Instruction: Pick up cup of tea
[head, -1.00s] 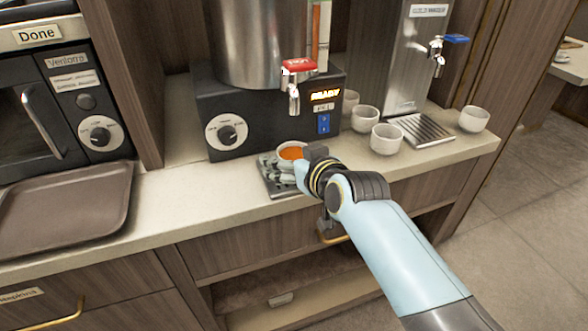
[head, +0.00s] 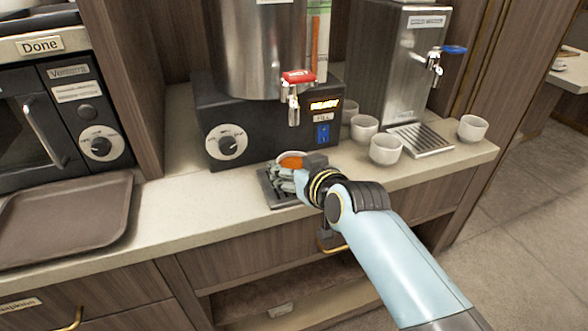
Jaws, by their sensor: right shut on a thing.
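A white cup of orange-brown tea (head: 291,162) is at the drip tray (head: 268,190) in front of the hot-water urn, below its red-handled tap. My right gripper (head: 284,180) is shut on this cup, with its grey fingers around the cup's near left side. The fingers and wrist hide most of the cup's wall, and I cannot tell whether its base touches the tray. My left gripper does not show.
Several empty white cups, one of them here (head: 386,150), stand right of the urn (head: 262,125). A cold-water dispenser (head: 405,70) with a blue tap stands behind its grille (head: 420,140). A brown tray (head: 65,215) lies at the left. The counter between is clear.

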